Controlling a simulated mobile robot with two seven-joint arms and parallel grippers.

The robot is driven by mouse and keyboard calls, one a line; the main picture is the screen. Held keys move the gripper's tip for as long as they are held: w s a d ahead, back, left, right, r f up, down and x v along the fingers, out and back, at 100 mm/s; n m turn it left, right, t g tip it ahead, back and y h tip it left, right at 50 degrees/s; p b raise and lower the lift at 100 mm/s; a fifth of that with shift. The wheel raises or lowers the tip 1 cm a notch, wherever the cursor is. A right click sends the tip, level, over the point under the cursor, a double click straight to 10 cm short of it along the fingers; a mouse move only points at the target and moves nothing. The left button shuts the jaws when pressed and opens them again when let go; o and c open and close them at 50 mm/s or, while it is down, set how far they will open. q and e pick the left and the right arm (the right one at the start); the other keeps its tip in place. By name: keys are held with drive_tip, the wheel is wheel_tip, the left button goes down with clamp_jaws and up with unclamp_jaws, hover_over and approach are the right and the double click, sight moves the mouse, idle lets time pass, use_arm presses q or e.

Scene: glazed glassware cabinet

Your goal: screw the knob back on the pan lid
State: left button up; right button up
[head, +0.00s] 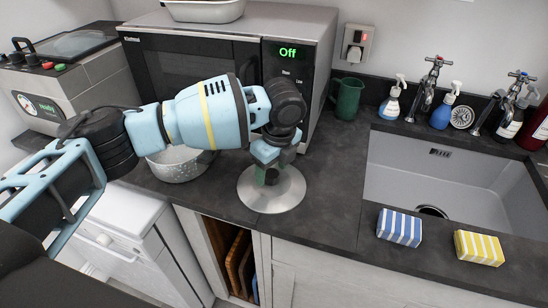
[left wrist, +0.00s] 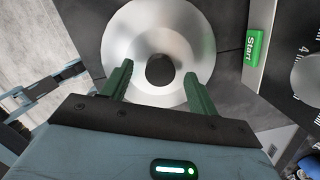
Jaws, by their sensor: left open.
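The pan lid (head: 286,198) is a round, shiny metal disc lying flat on the dark counter in front of the microwave. It also shows in the left wrist view (left wrist: 178,32). A dark round piece, apparently the knob (left wrist: 160,69), is at the lid's middle. I cannot tell whether it is fastened. My left gripper (head: 267,178) reaches down over the lid and hides its middle in the head view. In the left wrist view its two green fingers (left wrist: 158,74) are apart, one on each side of the dark piece, with gaps visible. My right gripper is not in view.
A metal pan (head: 178,165) stands left of the lid, partly behind my arm. The microwave (head: 318,75) stands close behind. A green mug (head: 347,98), the sink (head: 455,175) and two striped sponges (head: 399,227) are to the right. Counter between lid and sink is clear.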

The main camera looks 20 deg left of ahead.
use_arm(q)
drive_tip(key=shift+f, duration=0.35)
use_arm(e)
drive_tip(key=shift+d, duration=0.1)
use_arm(q)
drive_tip(key=shift+c, duration=0.3)
drive_tip(key=c, duration=1)
drive_tip(key=shift+f, duration=0.1)
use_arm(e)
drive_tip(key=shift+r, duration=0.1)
use_arm(q)
drive_tip(key=shift+m, duration=1)
drive_tip(key=shift+f+m+p, duration=0.15)
drive_tip(key=shift+m+p, duration=0.15)
drive_tip(key=shift+m, duration=0.2)
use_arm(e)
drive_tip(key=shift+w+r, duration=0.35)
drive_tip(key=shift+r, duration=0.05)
